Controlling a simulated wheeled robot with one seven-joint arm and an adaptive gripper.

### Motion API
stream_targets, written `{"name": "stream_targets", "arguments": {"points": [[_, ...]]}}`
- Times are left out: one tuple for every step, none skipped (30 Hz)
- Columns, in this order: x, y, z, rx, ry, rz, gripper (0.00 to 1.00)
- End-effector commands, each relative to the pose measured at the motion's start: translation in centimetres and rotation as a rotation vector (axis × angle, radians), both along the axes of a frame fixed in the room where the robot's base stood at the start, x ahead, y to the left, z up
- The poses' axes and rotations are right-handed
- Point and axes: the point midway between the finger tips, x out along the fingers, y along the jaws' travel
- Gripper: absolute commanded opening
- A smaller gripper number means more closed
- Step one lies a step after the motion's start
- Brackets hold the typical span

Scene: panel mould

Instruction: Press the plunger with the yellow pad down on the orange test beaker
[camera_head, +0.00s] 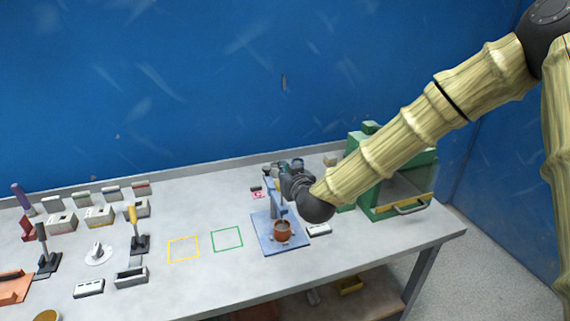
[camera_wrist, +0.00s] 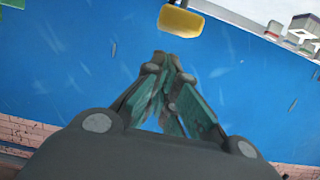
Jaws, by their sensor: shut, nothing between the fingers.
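The orange test beaker (camera_head: 282,232) stands upright on the blue base plate (camera_head: 262,244) of a small press on the bench. The press's blue upright (camera_head: 272,205) rises behind the beaker. My gripper (camera_head: 278,170) is above the press in the head view, and its arm hides part of the press. In the wrist view my gripper (camera_wrist: 168,65) is shut and empty. The yellow pad (camera_wrist: 181,20) shows just beyond the fingertips in that view. I cannot tell whether the fingers touch it. The pad is not clear in the head view.
A green cabinet (camera_head: 362,182) with a handled front stands to the right. Green (camera_head: 227,239) and yellow (camera_head: 184,249) outlined squares are empty left of the press. Levers, switches and blocks crowd the bench's left. A blue wall (camera_head: 200,80) stands behind.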

Motion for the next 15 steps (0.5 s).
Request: {"name": "stream_targets", "arguments": {"points": [[0.0,0.0,-0.3,0.001,0.001,0.000,0.00],[0.0,0.0,-0.5,0.001,0.001,0.000,0.00],[0.0,0.0,-0.7,0.001,0.000,0.000,0.00],[0.0,0.0,-0.8,0.001,0.000,0.000,0.00],[0.0,0.0,-1.0,0.001,0.000,0.000,0.00],[0.0,0.0,-1.2,0.001,0.000,0.000,0.00],[0.0,0.0,-1.3,0.001,0.001,0.000,0.00],[0.0,0.0,-1.4,0.001,0.001,0.000,0.00],[0.0,0.0,-1.5,0.001,0.000,0.000,0.00],[0.0,0.0,-1.5,0.001,0.000,0.000,0.00],[0.0,0.0,-1.6,0.001,0.000,0.000,0.00],[0.0,0.0,-1.6,0.000,0.000,0.000,0.00],[0.0,0.0,-1.6,0.000,-0.001,0.000,0.00],[0.0,0.0,-1.6,0.000,-0.001,0.000,0.00],[0.0,0.0,-1.6,0.000,-0.001,0.000,0.00]]}}
